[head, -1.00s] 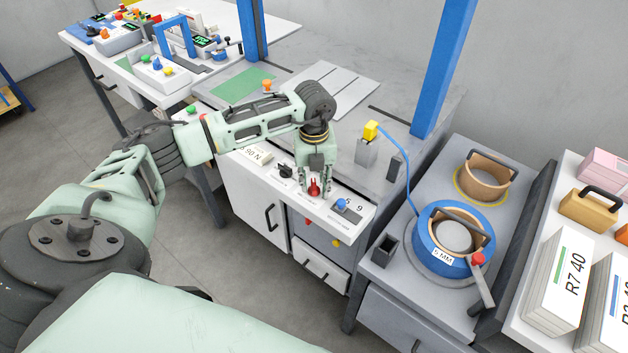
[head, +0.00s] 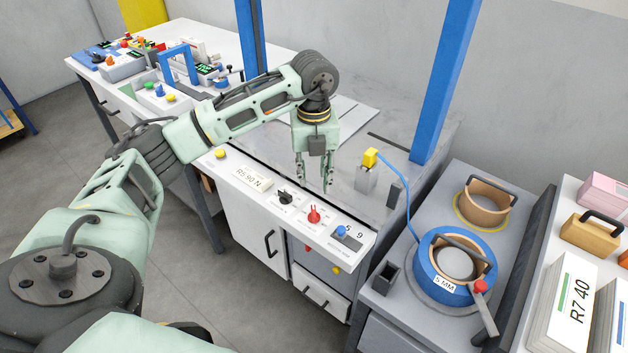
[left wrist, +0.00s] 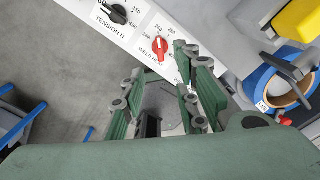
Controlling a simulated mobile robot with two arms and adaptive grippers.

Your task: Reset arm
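My left gripper (head: 315,188) hangs fingers-down above the front part of the grey bench top, behind the sloped white control panel (head: 262,209). Its two fingers stand apart with nothing between them. On the panel are a black knob (head: 286,197), a red knob (head: 314,214) and a blue knob (head: 341,231). The red knob is just below and in front of the fingers, apart from them. In the left wrist view the gripper (left wrist: 160,82) is open, with the red knob (left wrist: 159,49) beyond its fingertips. My right gripper is not in view.
A yellow-topped block (head: 370,158) with a blue cable stands right of the gripper. Farther right are a blue ring (head: 431,275) marked 5 MM and paper stacks (head: 557,300). A blue post (head: 446,80) rises behind. A second table (head: 208,36) with devices is at the back left.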

